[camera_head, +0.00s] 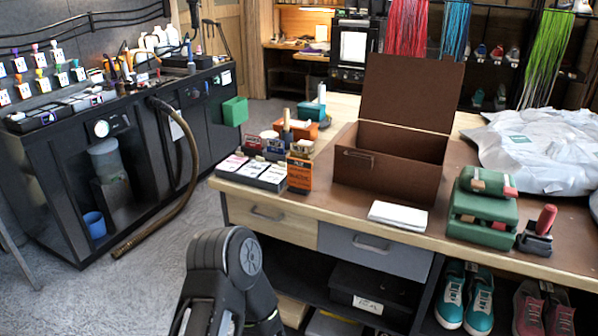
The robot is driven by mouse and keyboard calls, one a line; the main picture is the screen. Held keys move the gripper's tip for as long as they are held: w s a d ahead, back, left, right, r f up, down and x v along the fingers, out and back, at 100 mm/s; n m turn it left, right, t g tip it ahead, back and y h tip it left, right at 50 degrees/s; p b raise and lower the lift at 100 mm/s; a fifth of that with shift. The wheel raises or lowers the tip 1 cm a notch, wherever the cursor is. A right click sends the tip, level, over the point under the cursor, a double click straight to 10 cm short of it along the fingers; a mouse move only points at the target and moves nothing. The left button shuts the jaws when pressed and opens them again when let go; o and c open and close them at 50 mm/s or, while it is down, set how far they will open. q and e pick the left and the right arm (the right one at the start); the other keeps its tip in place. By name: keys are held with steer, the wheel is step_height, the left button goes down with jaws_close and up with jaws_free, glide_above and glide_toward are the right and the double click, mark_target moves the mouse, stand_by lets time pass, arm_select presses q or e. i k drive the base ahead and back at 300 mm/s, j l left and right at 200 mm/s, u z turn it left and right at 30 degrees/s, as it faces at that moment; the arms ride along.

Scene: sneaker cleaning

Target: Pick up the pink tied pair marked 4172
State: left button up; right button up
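I cannot make out a pink tied pair or the number 4172 in this view. A teal pair of sneakers (466,300) stands on the shelf under the right part of the table. A dark red pair (543,308) stands to its right, cut off by the bottom edge. Any tie or tag on these pairs is too small to tell. More shoes (497,52), small and partly hidden, stand on the dark rack at the back right. One of my arms shows as a bent black joint at the bottom centre. Neither of my grippers is in view.
The brown-topped table (462,158) holds an open brown box (388,160), a white cloth (397,215), green blocks (482,208) and a grey plastic-covered heap (540,150). A black bench (50,160) with a hose (187,190) stands left. Grey floor (150,285) lies clear between them.

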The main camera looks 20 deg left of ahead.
mark_target(556, 309)
steer(key=i+l, duration=0.25)
steer(key=l, duration=0.15)
steer(key=i+l, duration=0.25)
steer(key=l, duration=0.2)
steer(key=i+l, duration=0.25)
steer(key=l, duration=0.15)
steer(key=i+l, duration=0.3)
steer(key=l, duration=0.1)
